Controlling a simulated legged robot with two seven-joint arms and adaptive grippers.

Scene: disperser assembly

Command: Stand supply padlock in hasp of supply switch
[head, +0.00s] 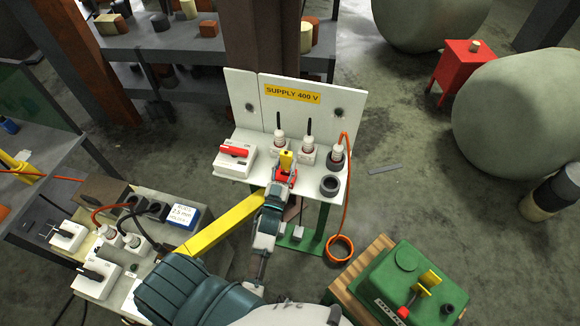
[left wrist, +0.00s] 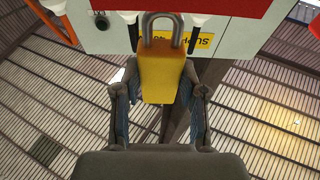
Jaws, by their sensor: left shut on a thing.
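The supply switch (head: 236,155) is a white box with a red handle, on the left of the white shelf under the "SUPPLY 400 V" sign. Its hasp is too small to make out. My left gripper (head: 279,179) is over the shelf's front edge, right of the switch and apart from it. It is shut on the yellow padlock (head: 286,159). In the left wrist view the padlock (left wrist: 161,78) sits between the fingers (left wrist: 160,100), its grey shackle pointing up in the picture. A red piece shows by the fingers in the head view. My right gripper is not in view.
White plugs (head: 308,153) stand behind and right of the padlock, one with an orange cable (head: 347,180). A dark ring (head: 330,186) is at the shelf's right. The white back panel (head: 349,103) rises behind. A green box (head: 398,278) stands at lower right.

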